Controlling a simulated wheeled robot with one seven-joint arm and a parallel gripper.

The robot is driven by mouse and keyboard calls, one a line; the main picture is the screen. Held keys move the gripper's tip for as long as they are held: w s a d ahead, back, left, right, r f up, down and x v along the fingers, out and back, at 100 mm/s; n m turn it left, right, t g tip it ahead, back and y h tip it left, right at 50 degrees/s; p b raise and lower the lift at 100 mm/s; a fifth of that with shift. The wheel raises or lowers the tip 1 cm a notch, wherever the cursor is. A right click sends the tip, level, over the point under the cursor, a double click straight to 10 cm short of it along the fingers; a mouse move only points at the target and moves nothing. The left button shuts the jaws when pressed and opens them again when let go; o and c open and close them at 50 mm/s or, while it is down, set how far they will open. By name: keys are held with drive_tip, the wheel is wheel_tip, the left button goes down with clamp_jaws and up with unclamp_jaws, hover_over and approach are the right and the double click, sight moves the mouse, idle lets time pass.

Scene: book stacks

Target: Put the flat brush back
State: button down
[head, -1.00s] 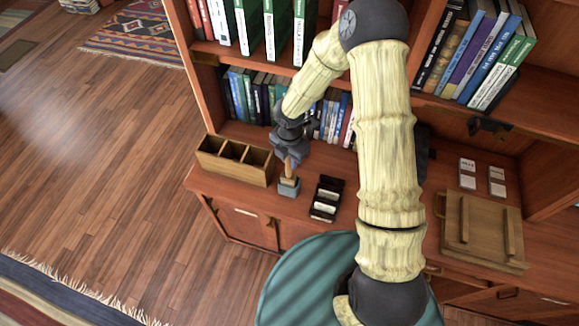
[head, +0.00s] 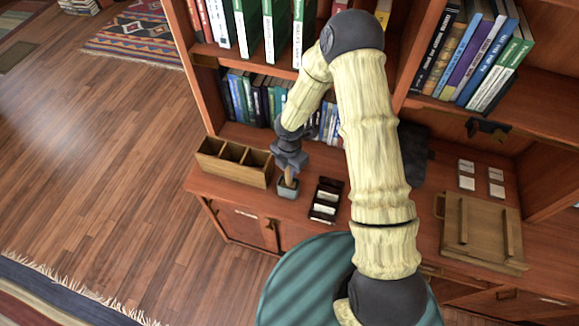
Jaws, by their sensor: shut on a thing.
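My gripper (head: 289,163) is over the shelf counter and shut on the flat brush (head: 289,176), holding it roughly upright. Only a short tan piece of the brush shows below the fingers. A small square blue-grey holder (head: 288,191) stands on the counter directly below. The lower end of the brush is hidden inside the holder's opening. I cannot tell whether it touches the bottom.
A wooden box with three compartments (head: 233,171) stands close on the left. A black tray with pale cards (head: 326,200) lies close on the right. Upright books (head: 250,96) line the shelf behind. A wooden board (head: 482,232) lies farther right.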

drive_tip(key=c, duration=1.3)
unclamp_jaws()
wheel_tip(320, 180, up, 12)
drive_tip(key=shift+r+b, duration=0.1)
drive_tip(key=shift+b, duration=0.6)
drive_tip(key=s+d+r+m+t, duration=0.1)
drive_tip(key=s+d+r+m, duration=0.3)
drive_tip(key=m, duration=0.5)
drive_tip(key=s+d+r+m, duration=0.3)
drive_tip(key=s+d+m, duration=0.1)
drive_tip(key=m, duration=0.5)
drive_tip(key=s+d+r+m+t, duration=0.1)
drive_tip(key=s+d+r+m, duration=0.3)
drive_tip(key=m, duration=0.5)
drive_tip(key=shift+s+d+r+m+t, duration=0.3)
drive_tip(key=shift+d+r, duration=0.05)
drive_tip(key=shift+d, duration=0.3)
drive_tip(key=shift+f, duration=0.1)
